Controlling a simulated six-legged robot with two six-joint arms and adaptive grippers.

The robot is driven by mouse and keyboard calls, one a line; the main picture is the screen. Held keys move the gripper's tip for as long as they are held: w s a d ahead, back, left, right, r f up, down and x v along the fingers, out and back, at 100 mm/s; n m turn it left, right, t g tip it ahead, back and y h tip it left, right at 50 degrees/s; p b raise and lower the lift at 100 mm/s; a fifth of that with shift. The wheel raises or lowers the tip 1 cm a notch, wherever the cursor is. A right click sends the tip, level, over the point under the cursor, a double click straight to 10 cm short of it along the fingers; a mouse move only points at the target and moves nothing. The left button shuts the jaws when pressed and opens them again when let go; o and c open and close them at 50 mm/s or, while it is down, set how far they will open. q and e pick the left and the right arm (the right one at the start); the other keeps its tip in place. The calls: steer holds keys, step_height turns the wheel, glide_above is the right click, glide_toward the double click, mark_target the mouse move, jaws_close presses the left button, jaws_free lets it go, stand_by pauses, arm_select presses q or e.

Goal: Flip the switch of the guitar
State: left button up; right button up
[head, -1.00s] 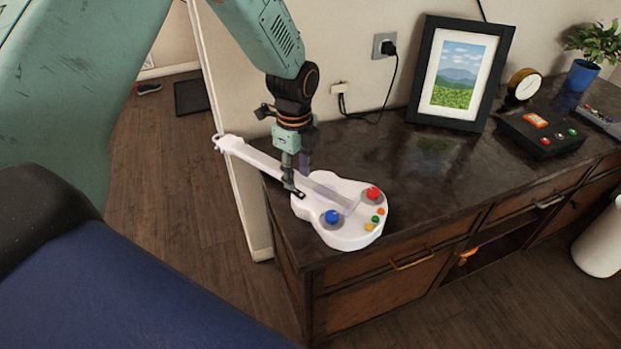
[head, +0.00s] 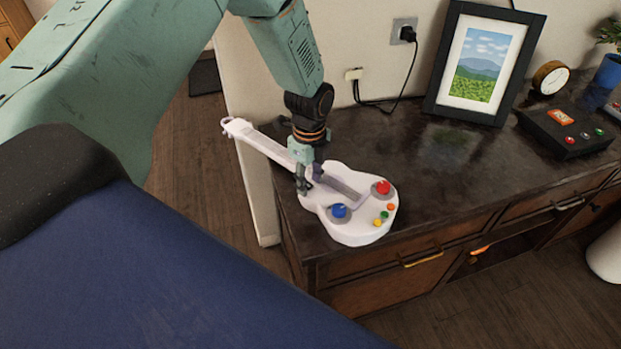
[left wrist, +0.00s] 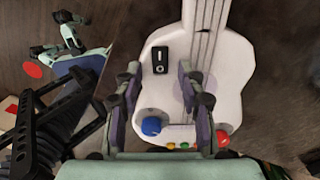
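The white guitar (head: 352,226) lies on the dark counter, its neck pointing to the far left. A blue knob, a red knob and several small coloured buttons sit on its body. Its black rocker switch (left wrist: 160,59) shows in the left wrist view, left of the strings; in the head view I cannot make it out at the fingers. My left gripper (head: 309,182) points down low over the guitar body. In the left wrist view its fingers (left wrist: 160,76) are apart, on either side of the switch, with nothing between them. My right gripper (left wrist: 56,38) appears open and empty, away from the guitar.
A black picture frame (head: 481,68), a clock (head: 550,77) and a black box with buttons (head: 567,132) stand farther right on the counter. A plug and cable (head: 406,34) are on the wall behind. The counter right of the guitar is clear.

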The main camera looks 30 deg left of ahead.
arm_select(q)
steer(key=shift+s+d+r, duration=0.1)
steer(key=shift+s+d, duration=0.05)
steer(key=shift+w, duration=0.2)
steer(key=c, duration=0.4)
steer(key=shift+s, duration=0.1)
jaws_close()
